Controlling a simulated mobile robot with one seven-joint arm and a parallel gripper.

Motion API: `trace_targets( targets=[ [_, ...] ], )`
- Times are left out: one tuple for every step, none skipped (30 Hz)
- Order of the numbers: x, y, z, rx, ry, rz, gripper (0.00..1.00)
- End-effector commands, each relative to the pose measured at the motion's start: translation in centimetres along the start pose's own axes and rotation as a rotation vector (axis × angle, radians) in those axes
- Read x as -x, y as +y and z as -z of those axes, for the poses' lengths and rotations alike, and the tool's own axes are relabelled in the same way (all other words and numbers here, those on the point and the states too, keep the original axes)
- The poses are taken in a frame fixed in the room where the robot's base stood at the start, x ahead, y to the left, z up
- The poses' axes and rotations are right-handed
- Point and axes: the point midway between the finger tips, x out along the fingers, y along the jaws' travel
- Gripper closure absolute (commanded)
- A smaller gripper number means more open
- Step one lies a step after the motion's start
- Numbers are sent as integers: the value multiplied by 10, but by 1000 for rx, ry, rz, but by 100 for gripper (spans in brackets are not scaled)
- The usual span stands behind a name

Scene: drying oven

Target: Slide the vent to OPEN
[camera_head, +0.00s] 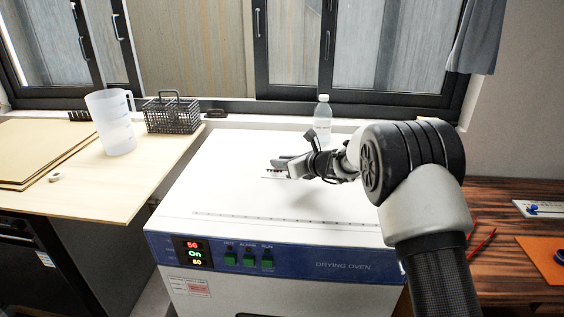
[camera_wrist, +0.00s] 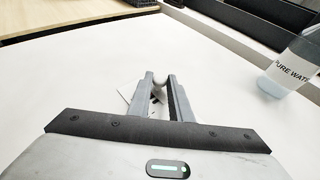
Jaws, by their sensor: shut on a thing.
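The drying oven (camera_head: 200,215) is a white box with a blue front panel, with a display and green switches. The vent (camera_head: 268,178) is a small labelled plate on its white top, partly hidden by my gripper. My gripper (camera_head: 280,168) is low over the top at the vent. In the wrist view my gripper (camera_wrist: 160,80) has its fingers close together around the vent's small light knob (camera_wrist: 159,83), which shows between the tips. The vent plate (camera_wrist: 124,96) shows just left of the fingers. The vent's slide position and its markings cannot be read.
A clear water bottle (camera_head: 322,118) stands at the back of the oven top, right of my gripper. A jug (camera_head: 112,122) and a black wire basket (camera_head: 172,115) stand on the wooden table at left. A brown desk (camera_head: 500,250) is at right. The oven top's front left is clear.

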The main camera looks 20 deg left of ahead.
Motion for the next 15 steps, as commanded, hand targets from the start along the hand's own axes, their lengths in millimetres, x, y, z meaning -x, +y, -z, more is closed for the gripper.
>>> trace_targets(
  targets=[
    [0, 0, 0, 0, 0, 0, 100],
    [0, 0, 0, 0, 0, 0, 100],
    [1, -2, 0, 0, 0, 1, 100],
    [3, -4, 1, -1, 0, 2, 100],
    [5, -7, 2, -2, -1, 3, 100],
    [10, -13, 4, -3, -1, 4, 100],
    [14, -17, 6, -3, -1, 5, 100],
    [19, -23, 8, -3, -2, 6, 100],
    [25, -28, 10, -3, -2, 6, 100],
    [28, -32, 11, -2, -2, 6, 100],
    [32, -36, 12, -2, -1, 6, 100],
    [36, -40, 14, -2, -1, 5, 100],
    [38, -43, 15, -2, -2, 5, 100],
    [40, -44, 16, -1, -1, 4, 100],
    [42, -45, 16, 0, -1, 3, 100]
  ],
)
